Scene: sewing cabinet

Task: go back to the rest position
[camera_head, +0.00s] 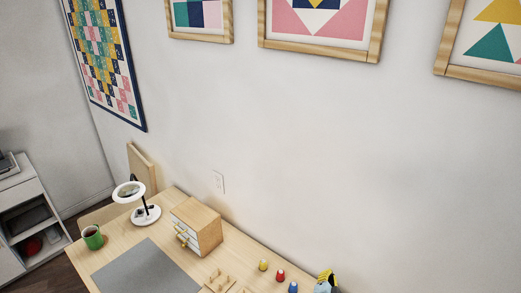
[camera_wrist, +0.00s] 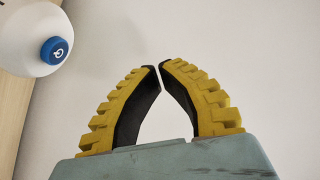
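My gripper (camera_wrist: 160,66) shows in the wrist view with its two yellow, black-lined fingers curved inward and their tips together or almost touching. Nothing is held between them, and a plain pale wall lies behind. In the head view my gripper (camera_head: 327,275) is at the bottom edge, right of the small coloured spools, with part of it cut off by the frame. I cannot tell its exact height above the table.
Yellow (camera_head: 263,265), red (camera_head: 280,275) and blue (camera_head: 293,287) spools stand near my gripper.

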